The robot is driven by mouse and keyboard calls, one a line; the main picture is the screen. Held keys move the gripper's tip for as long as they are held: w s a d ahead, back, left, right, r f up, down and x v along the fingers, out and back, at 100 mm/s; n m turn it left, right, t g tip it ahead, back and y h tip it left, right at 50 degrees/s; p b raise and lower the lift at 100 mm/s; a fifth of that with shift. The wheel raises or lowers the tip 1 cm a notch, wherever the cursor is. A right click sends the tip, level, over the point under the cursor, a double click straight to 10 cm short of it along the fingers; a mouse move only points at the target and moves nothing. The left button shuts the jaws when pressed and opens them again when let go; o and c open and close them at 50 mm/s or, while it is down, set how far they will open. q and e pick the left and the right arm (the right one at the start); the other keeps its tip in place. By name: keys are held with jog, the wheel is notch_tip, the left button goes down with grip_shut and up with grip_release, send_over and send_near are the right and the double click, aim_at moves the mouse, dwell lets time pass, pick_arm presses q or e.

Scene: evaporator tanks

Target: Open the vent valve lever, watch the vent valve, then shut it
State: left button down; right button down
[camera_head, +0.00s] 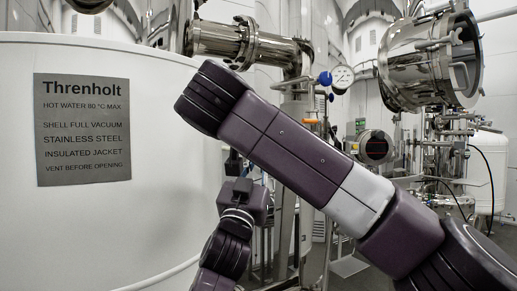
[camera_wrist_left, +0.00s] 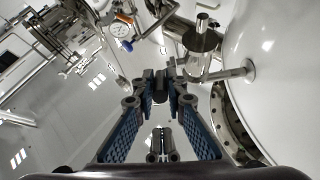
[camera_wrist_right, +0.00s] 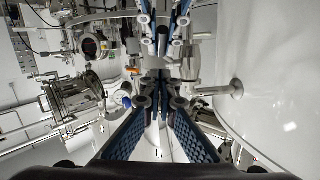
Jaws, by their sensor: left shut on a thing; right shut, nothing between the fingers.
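In the left wrist view my left gripper (camera_wrist_left: 160,82) is shut on a short dark grip, which appears to be the vent valve lever (camera_wrist_left: 160,90). Its fingers hide most of the lever, and its angle cannot be told. My right gripper (camera_wrist_right: 163,78) is shut and empty in the right wrist view. The fingers of my left gripper also show at the top of that view (camera_wrist_right: 163,35), beyond the right one. In the head view my arm crosses the middle, and neither pair of fingertips shows. The vent valve itself cannot be made out clearly.
A large white tank (camera_head: 180,215) with a grey label plate (camera_head: 83,130) fills the left of the head view. A gauge (camera_head: 342,77) with a blue knob (camera_head: 325,78) stands on steel piping at the centre. A shiny steel vessel (camera_head: 415,65) is at upper right.

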jog(key=w+f, duration=0.2)
jog(key=f, duration=0.1)
jog(key=shift+w+f, duration=0.1)
jog(key=shift+w, duration=0.3)
